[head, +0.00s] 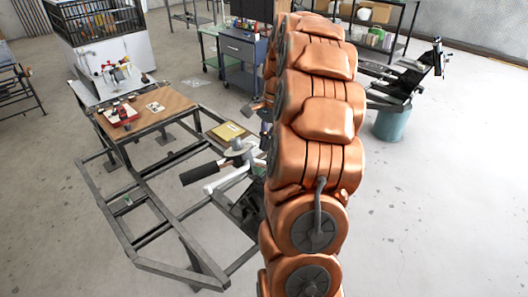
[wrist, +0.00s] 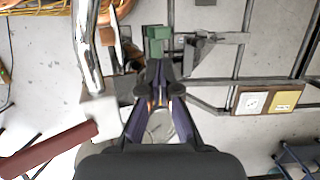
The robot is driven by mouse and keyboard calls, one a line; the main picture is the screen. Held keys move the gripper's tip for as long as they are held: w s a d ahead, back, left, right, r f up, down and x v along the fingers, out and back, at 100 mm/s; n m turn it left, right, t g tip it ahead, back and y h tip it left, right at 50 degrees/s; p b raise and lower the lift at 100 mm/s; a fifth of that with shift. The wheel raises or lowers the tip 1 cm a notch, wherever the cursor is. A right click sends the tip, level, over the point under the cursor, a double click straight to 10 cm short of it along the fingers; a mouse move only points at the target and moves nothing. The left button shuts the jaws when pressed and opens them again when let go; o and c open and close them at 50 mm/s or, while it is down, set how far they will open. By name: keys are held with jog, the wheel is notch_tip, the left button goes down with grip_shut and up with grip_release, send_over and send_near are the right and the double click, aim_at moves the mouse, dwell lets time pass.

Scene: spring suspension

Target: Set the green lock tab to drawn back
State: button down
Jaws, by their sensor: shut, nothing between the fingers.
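A green block (wrist: 155,33), which looks like the lock tab, is at the upper middle of the wrist view, just beyond my fingertips. In the head view my copper-coloured arm covers the middle, and I cannot make out the gripper or the tab there.
A chrome tube (wrist: 85,45) and a maroon cylinder (wrist: 45,150) lie left of my gripper. Dark frame bars (wrist: 240,60) run on the right. In the head view a wooden-topped table (head: 165,103) and an open metal frame (head: 135,245) stand left of my arm. The right floor is mostly clear.

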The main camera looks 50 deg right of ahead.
jog(key=shift+p+v, duration=0.4)
jog(key=shift+v, duration=1.85)
jog(key=shift+d, duration=0.1)
